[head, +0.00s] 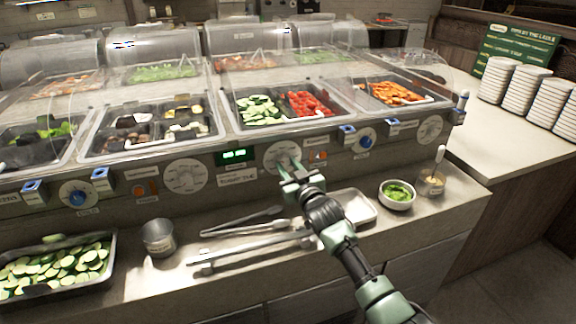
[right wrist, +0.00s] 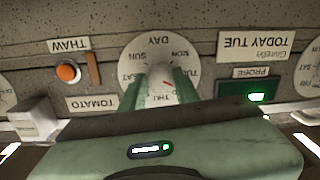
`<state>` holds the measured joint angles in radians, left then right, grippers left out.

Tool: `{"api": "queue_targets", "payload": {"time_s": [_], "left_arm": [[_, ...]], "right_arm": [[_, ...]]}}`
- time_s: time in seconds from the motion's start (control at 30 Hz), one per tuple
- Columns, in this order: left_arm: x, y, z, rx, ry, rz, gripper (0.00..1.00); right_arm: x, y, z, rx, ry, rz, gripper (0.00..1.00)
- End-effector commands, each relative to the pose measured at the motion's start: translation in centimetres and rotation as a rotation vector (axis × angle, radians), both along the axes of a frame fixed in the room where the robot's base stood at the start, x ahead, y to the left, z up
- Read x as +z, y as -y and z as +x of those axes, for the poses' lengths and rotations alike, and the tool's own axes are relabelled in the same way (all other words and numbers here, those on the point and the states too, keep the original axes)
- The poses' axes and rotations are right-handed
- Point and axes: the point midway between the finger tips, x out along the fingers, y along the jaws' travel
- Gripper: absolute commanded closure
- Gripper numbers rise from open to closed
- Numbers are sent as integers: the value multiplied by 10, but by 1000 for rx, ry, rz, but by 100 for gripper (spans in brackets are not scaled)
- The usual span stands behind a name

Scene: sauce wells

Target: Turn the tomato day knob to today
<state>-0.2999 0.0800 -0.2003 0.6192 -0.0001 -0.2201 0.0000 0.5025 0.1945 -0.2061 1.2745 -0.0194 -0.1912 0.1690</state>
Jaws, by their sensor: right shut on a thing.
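The tomato day dial (head: 272,157) is a round pale plate on the counter's front panel. In the right wrist view, where lettering is upside down, the dial (right wrist: 142,56) carries day names around its knob (right wrist: 160,74). A small red mark shows on the lower right of the knob, on the THU and WED side; its exact day is unclear. My right gripper (right wrist: 158,88) is shut on the knob, with a finger on each side. It also shows in the head view (head: 292,172). The TODAY TUE sign (right wrist: 256,45) is beside the dial. My left gripper is out of view.
Another day dial (head: 185,176) and a blue knob (head: 366,141) sit along the same panel. Below are tongs (head: 240,222), a white tray (head: 358,208), a bowl of greens (head: 397,194) and a metal cup (head: 158,238). Clear sneeze guards cover the food wells above.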

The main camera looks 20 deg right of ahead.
Motion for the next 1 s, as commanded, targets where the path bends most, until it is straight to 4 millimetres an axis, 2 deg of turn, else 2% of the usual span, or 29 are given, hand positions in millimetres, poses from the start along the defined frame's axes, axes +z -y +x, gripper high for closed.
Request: {"api": "queue_targets", "payload": {"time_s": [0.5, 1.0], "left_arm": [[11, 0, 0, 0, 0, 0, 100], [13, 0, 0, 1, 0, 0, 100]], "right_arm": [[1, 0, 0, 1, 12, -376, 100], [0, 0, 0, 1, 15, -474, 100]]}}
